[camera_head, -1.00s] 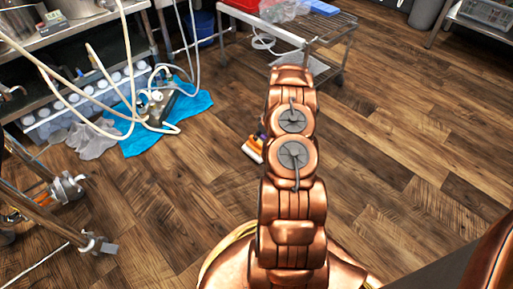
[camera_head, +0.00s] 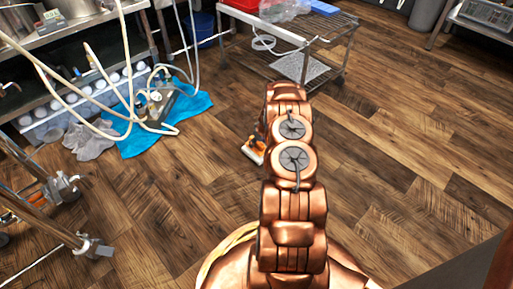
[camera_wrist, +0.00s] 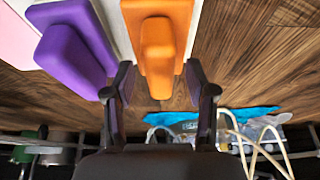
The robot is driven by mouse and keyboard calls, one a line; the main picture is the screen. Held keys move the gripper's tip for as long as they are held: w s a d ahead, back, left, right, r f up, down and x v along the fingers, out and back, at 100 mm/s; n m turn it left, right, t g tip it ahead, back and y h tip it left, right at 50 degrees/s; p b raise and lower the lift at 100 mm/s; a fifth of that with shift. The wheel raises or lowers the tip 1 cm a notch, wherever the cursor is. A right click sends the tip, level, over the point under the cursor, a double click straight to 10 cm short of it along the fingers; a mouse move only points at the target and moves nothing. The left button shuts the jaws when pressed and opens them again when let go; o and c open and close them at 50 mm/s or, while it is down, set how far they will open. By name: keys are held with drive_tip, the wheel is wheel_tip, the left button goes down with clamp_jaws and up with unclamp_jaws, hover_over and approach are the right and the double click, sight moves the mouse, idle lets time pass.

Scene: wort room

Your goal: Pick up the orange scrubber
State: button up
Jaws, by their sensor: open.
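The orange scrubber (camera_wrist: 157,45) has a raised grip on its broad block and a pale edge; it is close in the wrist view. In the head view the orange scrubber (camera_head: 255,149) shows low over the floor, partly hidden by my arm. My gripper (camera_wrist: 159,82) is open, with one dark finger to each side of the orange scrubber's near end. I cannot tell whether the fingers touch it. A purple scrubber (camera_wrist: 70,52) lies just left of it, by the left finger. In the head view my gripper is hidden behind my arm.
A pink piece (camera_wrist: 14,35) is left of the purple scrubber. A blue cloth (camera_head: 165,118) with hoses lies on the floor at left. A metal cart (camera_head: 335,45) stands behind. A metal frame (camera_head: 60,190) is at left. Floor to the right is open.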

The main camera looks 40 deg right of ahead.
drive_tip(key=shift+f, duration=0.25)
idle(0.4)
drive_tip(key=shift+c, duration=0.3)
clamp_jaws()
